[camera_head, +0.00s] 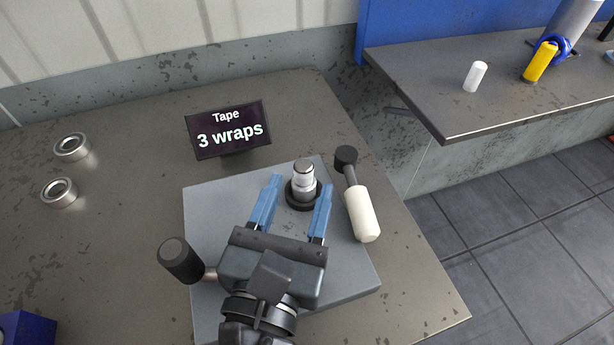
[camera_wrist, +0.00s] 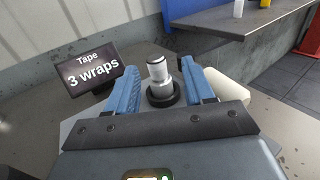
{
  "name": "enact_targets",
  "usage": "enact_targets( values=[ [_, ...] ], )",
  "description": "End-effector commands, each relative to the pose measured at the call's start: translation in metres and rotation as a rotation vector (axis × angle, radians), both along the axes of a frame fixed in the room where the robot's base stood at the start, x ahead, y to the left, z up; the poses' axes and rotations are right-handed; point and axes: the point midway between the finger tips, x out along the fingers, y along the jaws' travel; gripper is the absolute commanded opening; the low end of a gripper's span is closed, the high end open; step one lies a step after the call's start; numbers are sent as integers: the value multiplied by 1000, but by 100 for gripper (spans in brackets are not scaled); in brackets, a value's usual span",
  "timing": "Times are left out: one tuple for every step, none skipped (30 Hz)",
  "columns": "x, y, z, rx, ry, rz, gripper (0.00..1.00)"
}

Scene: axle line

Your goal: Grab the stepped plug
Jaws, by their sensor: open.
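The stepped plug (camera_head: 304,178) is a silver metal piece with a narrower top, standing upright in a black ring (camera_head: 291,196) on a grey plate (camera_head: 210,208). In the wrist view the plug (camera_wrist: 157,72) stands beyond and between my fingers, its lower end inside the black ring (camera_wrist: 176,97). My gripper (camera_head: 296,197) is open, with one blue finger on each side of the plug's line. It also shows in the wrist view (camera_wrist: 161,84). I cannot tell whether either finger touches the ring.
A sign (camera_head: 229,130) reading "Tape 3 wraps" stands behind. Two metal rings (camera_head: 71,147) (camera_head: 59,192) lie far left. A second bench (camera_head: 450,110) is at the right.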

Motion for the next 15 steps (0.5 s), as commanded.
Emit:
enact_targets(
  values=[
    [5,-2,1,-1,-2,-2,53],
    [8,-2,2,-1,-2,-2,53],
    [12,-3,2,-1,-3,-2,53],
    [16,-4,2,0,-2,-2,53],
    [18,-5,2,0,-2,-2,53],
    [21,-6,2,1,-1,-3,53],
    [23,-7,2,1,-1,-2,53],
    [25,-7,2,0,-2,-2,53],
    [27,-7,2,0,-2,-2,53],
    [30,-7,2,0,-2,-2,53],
    [33,-7,3,0,-2,-1,53],
    [39,-8,3,0,-2,-2,53],
    [43,-9,3,0,-2,-3,53],
    [47,-9,4,0,-3,-4,53],
    [54,-10,4,0,-2,-3,53]
  ],
)
